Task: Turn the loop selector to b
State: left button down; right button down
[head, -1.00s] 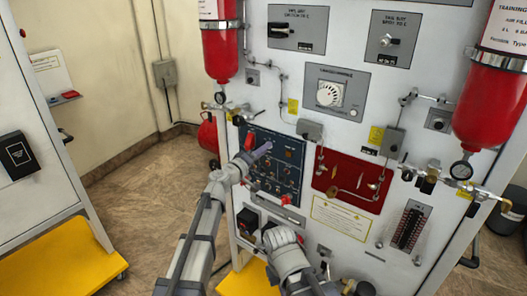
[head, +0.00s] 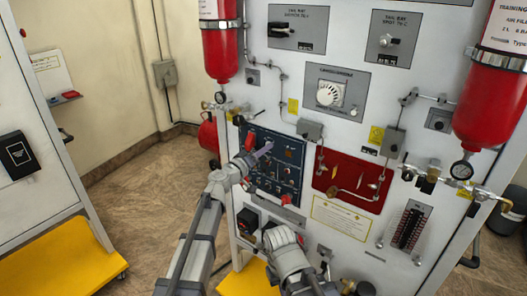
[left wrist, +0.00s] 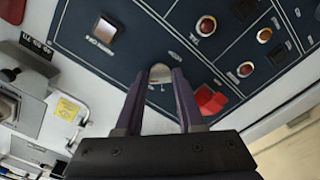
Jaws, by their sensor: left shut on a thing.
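The dark blue control panel (head: 283,172) is on the white trainer board. My left gripper (head: 262,150) reaches its upper left part. In the left wrist view, the purple fingers (left wrist: 160,85) are shut on a small pale knob (left wrist: 160,70), which I take to be the loop selector. Its sides are covered by the fingers, and its pointer and position letters cannot be read. My right arm shows low in the head view, but its gripper is not seen.
A red switch guard (left wrist: 210,98) sits close to the right finger in the left wrist view. Round amber-red lamps (left wrist: 206,25) are above it. A red recessed panel (head: 345,180) and red cylinders (head: 222,52) are on the board.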

pick_arm(q)
jog(key=shift+s, duration=0.1)
jog(key=c, duration=0.5)
grip_release()
jog(key=v, duration=0.7)
jog(key=shift+s+a, duration=0.25)
